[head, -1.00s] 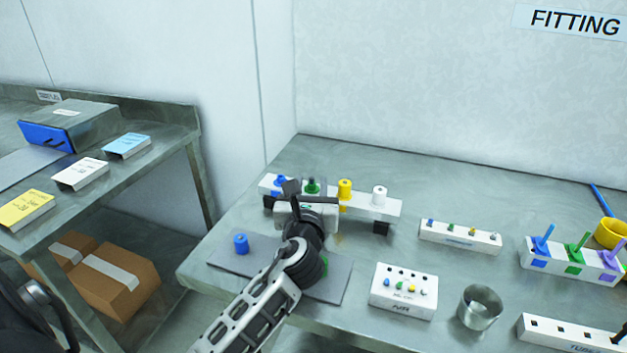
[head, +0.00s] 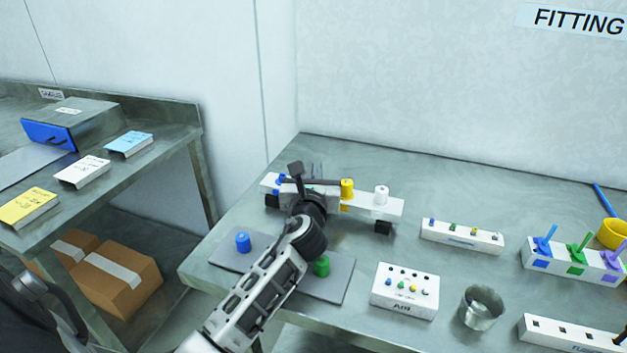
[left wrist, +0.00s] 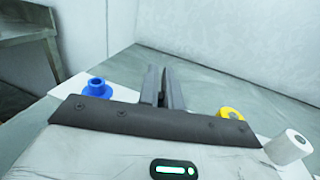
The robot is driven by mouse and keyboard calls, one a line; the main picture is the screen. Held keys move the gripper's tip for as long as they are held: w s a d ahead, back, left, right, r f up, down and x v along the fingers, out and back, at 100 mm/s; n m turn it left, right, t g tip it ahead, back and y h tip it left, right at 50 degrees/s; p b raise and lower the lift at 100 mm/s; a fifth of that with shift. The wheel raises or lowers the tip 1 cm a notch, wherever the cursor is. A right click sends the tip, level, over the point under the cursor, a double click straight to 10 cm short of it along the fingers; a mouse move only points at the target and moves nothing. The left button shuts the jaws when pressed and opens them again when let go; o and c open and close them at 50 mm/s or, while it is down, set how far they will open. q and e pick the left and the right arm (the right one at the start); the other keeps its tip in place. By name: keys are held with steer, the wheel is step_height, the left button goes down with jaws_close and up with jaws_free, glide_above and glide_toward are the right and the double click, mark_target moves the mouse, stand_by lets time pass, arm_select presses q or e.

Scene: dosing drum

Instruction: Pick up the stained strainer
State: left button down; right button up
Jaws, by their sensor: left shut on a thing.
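A white rack (head: 360,203) stands at the back of the table. It holds a blue flanged piece (head: 281,180), a yellow one (head: 347,188) and a white one (head: 382,194). My left gripper (head: 316,172) is at the rack between blue and yellow, shut on the green piece there, which the gripper hides. In the left wrist view the fingers (left wrist: 165,82) point away between the blue piece (left wrist: 97,88) and the yellow piece (left wrist: 230,114). I cannot tell which piece is a stained strainer. My right gripper is not in view.
A grey mat (head: 335,285) in front holds a blue piece (head: 242,243) and a green piece (head: 321,265), close beside my left arm. A white block with pegs (head: 404,292), a metal cup (head: 481,307) and a long white block (head: 461,236) stand to the right.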

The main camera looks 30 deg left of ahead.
arm_select(q)
steer(key=shift+r, duration=0.15)
steer(key=shift+r, duration=0.25)
step_height(320, 180, up, 2)
steer(key=shift+r+p, duration=0.1)
steer(key=shift+p, duration=0.45)
steer(key=s+d+r+p, duration=0.2)
steer(key=s+d+r, duration=0.7)
steer(key=s+r, duration=0.1)
steer(key=shift+d, duration=0.35)
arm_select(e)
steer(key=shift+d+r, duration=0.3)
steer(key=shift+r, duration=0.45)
arm_select(q)
steer(key=shift+s, duration=0.1)
